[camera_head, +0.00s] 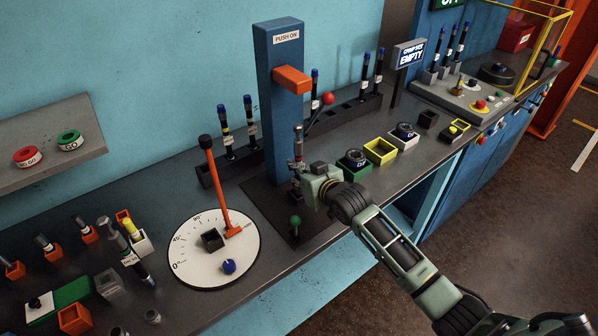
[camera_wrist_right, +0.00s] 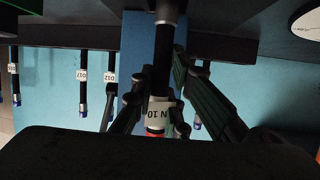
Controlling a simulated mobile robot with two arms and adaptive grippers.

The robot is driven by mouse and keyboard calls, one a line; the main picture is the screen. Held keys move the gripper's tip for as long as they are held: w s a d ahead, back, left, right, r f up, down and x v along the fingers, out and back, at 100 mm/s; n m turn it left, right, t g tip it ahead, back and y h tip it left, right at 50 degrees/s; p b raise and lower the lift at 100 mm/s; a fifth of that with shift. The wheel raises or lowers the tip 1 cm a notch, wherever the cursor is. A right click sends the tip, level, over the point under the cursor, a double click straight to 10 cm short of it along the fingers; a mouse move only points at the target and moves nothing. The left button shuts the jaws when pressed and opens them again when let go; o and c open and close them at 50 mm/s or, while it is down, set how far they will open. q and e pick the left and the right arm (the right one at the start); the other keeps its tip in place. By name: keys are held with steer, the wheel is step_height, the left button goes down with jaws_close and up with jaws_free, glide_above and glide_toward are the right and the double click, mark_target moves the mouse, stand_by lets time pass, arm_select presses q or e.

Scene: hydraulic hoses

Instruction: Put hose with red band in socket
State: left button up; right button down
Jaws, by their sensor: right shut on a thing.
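My right gripper (camera_head: 297,165) is shut on an upright hose (camera_head: 298,135) just in front of the blue PUSH ON post (camera_head: 278,110). In the right wrist view the same hose (camera_wrist_right: 167,50) is black, with a white N 10 label and a red band (camera_wrist_right: 155,131) between the fingers of the gripper (camera_wrist_right: 158,112). That view is upside down, and the hose's dark end points toward the black base. I cannot tell whether the hose end touches a socket. My left gripper is out of view.
An orange bracket (camera_head: 292,79) juts from the post above the hose. A red-knobbed lever (camera_head: 327,99) stands behind right, and a green knob (camera_head: 295,220) in front. A round dial with an orange lever (camera_head: 222,200) is at left. Racked hoses (camera_head: 250,120) stand behind.

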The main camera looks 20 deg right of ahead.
steer(key=c, duration=1.7)
jaws_free()
steer(key=shift+c, duration=0.2)
steer(key=shift+r, duration=0.1)
steer(key=shift+s, duration=0.25)
steer(key=b+v, duration=0.1)
steer(key=v, duration=1)
steer(key=shift+s+r+b, duration=0.2)
steer(key=shift+s+b, duration=0.05)
steer(key=shift+b, duration=0.05)
steer(key=shift+f, duration=0.1)
